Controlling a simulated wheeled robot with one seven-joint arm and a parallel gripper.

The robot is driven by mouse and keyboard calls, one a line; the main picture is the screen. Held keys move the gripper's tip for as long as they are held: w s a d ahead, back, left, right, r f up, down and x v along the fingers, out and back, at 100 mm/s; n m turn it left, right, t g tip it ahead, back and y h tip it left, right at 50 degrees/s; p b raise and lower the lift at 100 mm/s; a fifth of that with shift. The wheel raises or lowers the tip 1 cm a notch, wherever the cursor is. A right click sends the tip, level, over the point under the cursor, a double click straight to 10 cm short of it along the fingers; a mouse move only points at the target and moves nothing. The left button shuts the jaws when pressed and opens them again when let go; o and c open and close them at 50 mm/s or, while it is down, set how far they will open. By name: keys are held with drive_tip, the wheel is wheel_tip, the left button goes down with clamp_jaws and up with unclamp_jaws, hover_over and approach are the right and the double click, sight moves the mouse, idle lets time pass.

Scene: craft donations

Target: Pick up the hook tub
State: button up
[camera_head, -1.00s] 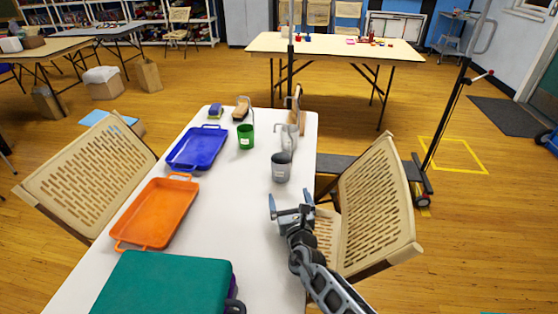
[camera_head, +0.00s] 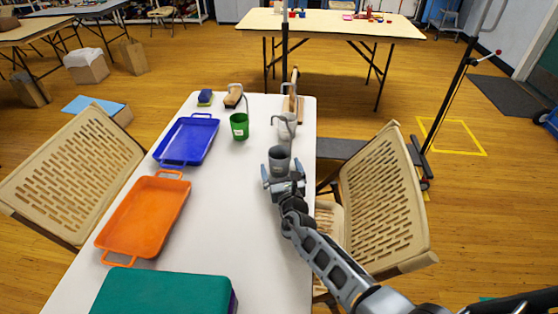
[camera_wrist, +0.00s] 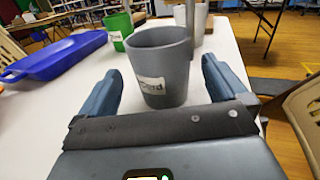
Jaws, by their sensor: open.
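Three tubs stand upright on the white table. The dark grey tub (camera_head: 279,155) is nearest my gripper (camera_head: 282,172). In the wrist view this grey tub (camera_wrist: 172,58) is between and just beyond my open fingers, with a white label that seems to end in "rd". Behind it stands a pale grey tub (camera_head: 287,132) with a tall curved handle. No label clearly reads hook, so I cannot tell which is the hook tub. My gripper is empty.
A blue tray (camera_head: 187,140) and an orange tray (camera_head: 146,215) lie along the table's left side, with a teal case (camera_head: 165,295) at the near end. Folding chairs flank the table. The table's middle is clear.

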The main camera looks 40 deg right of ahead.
sight(278, 154)
drive_tip(key=shift+x, duration=2.7)
drive_tip(key=shift+s+d+r, duration=0.1)
drive_tip(key=shift+r, duration=0.1)
drive_tip(key=c, duration=1.1)
drive_tip(key=shift+r, duration=0.1)
